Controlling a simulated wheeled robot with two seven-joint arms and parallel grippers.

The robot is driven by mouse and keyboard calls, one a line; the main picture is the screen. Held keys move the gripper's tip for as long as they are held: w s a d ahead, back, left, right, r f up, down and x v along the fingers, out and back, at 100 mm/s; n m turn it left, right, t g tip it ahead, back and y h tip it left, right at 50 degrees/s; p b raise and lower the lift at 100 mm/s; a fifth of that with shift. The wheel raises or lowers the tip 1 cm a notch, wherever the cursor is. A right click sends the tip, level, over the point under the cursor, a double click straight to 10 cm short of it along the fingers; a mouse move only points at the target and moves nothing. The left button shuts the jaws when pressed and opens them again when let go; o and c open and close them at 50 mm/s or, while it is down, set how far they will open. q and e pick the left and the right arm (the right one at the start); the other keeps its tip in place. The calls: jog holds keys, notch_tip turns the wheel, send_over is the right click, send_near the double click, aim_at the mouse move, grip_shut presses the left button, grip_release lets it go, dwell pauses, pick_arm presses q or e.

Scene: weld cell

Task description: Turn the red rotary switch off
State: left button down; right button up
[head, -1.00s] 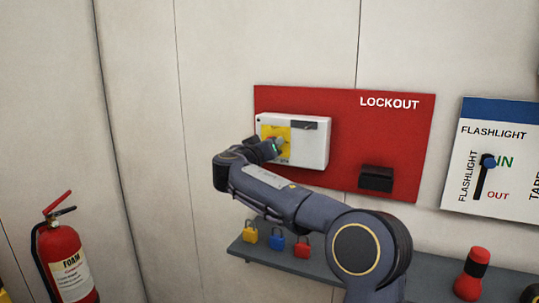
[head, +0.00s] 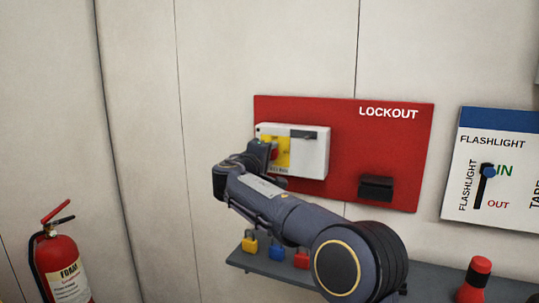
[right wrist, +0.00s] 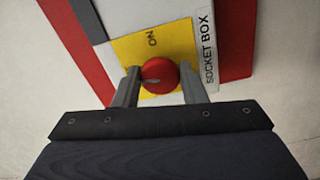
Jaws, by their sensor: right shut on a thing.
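The red rotary switch (right wrist: 160,74) is a round knob on a yellow plate (right wrist: 128,48) marked ON, on the white socket box (head: 313,155). A pale mark on the knob's face points to the left in the right wrist view. In that view my right gripper (right wrist: 159,68) has one grey finger on each side of the knob and is shut on it. In the head view the red knob (head: 274,152) shows partly beside my right gripper, which hides the left part of the yellow plate. My left gripper is not in view.
The box sits on a red LOCKOUT board (head: 365,135) with a black holder (head: 376,188). Below is a grey shelf (head: 240,264) with yellow, blue and red padlocks and a red flashlight (head: 475,278). A fire extinguisher (head: 62,262) stands left. A flashlight board (head: 500,165) hangs right.

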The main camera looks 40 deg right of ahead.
jog(key=shift+n, duration=1)
jog(key=shift+f, duration=0.1)
jog(key=o, duration=1)
jog(key=b+v, duration=0.1)
jog(key=v, duration=0.7)
jog(key=shift+b, duration=0.4)
jog(key=shift+d, duration=0.1)
